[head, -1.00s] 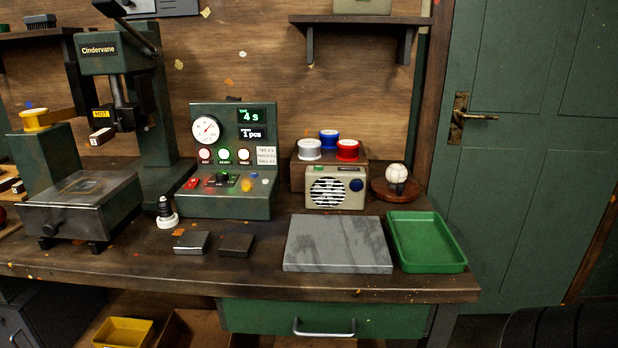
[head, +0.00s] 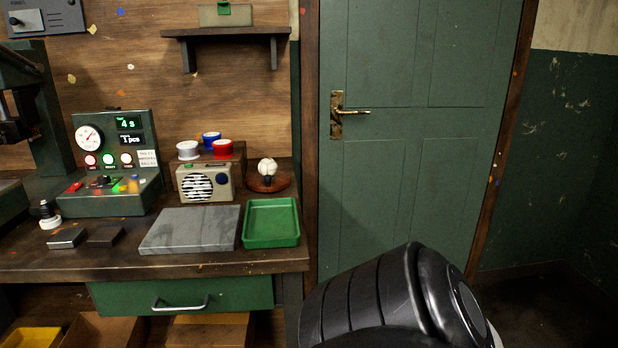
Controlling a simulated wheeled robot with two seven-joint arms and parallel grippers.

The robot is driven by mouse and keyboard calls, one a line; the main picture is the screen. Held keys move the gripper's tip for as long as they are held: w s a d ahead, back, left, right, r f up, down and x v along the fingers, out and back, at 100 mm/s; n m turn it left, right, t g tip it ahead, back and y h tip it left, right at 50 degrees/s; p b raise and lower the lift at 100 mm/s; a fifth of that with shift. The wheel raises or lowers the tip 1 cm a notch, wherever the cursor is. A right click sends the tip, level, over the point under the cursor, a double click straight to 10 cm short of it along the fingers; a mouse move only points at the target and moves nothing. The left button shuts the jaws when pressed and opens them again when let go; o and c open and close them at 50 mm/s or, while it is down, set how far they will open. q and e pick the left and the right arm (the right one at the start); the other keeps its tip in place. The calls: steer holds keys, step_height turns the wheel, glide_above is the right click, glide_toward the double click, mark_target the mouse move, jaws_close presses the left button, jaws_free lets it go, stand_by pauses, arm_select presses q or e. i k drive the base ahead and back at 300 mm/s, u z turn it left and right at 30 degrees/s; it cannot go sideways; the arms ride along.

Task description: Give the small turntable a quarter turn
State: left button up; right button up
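The small turntable (head: 281,185) is a round reddish-brown disc at the back right of the workbench. A white leather ball (head: 267,166) sits on a dark stand on it. Part of my own black arm (head: 390,300) shows at the lower right, well in front of the bench and away from the turntable. Neither gripper's fingers are in view.
A green tray (head: 272,238) lies in front of the turntable, and a radio (head: 205,184) stands left of it. A grey slab (head: 190,230) and a control panel (head: 112,165) are further left. A green door (head: 420,130) is right of the bench.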

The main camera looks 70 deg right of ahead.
mark_target(256, 182)
steer(key=u, duration=0.55)
steer(key=k, duration=0.1)
steer(key=z, duration=1.85)
